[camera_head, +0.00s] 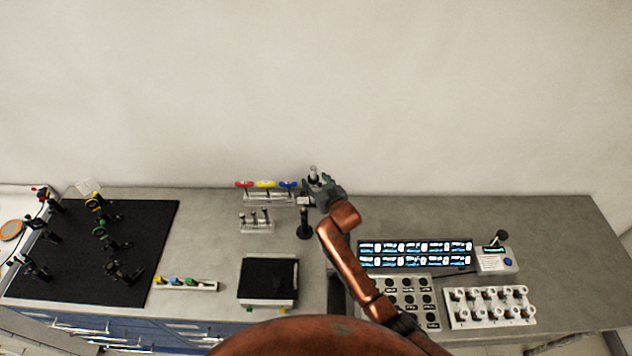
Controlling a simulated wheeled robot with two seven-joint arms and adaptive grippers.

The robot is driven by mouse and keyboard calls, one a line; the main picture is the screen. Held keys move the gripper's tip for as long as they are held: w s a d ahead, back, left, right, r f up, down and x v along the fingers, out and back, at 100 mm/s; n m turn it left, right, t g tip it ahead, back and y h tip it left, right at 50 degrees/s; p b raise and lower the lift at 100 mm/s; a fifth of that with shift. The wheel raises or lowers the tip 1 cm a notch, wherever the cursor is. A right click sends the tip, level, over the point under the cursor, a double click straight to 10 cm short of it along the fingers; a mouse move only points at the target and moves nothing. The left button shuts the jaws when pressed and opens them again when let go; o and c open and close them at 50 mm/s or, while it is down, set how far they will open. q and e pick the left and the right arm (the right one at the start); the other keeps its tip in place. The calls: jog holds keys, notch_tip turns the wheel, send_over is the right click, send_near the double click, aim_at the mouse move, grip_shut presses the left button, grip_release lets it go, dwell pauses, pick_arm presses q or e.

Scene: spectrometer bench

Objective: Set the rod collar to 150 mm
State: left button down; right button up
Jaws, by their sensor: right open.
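My right arm (352,265) reaches from the bottom middle toward the back of the bench. Its gripper (314,187) is open near the back edge, beside a small upright silver piece (313,171) that looks like the top of a rod. The gripper hides what is below that piece, and I cannot make out a collar or a scale. A dark upright post on a round base (304,226) stands just in front of the gripper, to its lower left. My left gripper is not in view.
A rack with red, yellow and blue tops (266,195) stands left of the gripper, with a small clear holder (256,225) before it. A black-topped box (268,278), a lit display panel (416,254) and a white cup rack (490,307) stand nearer. The back right bench is clear.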

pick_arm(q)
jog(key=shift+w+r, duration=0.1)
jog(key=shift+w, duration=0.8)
pick_arm(e)
jog(key=v, duration=1.2)
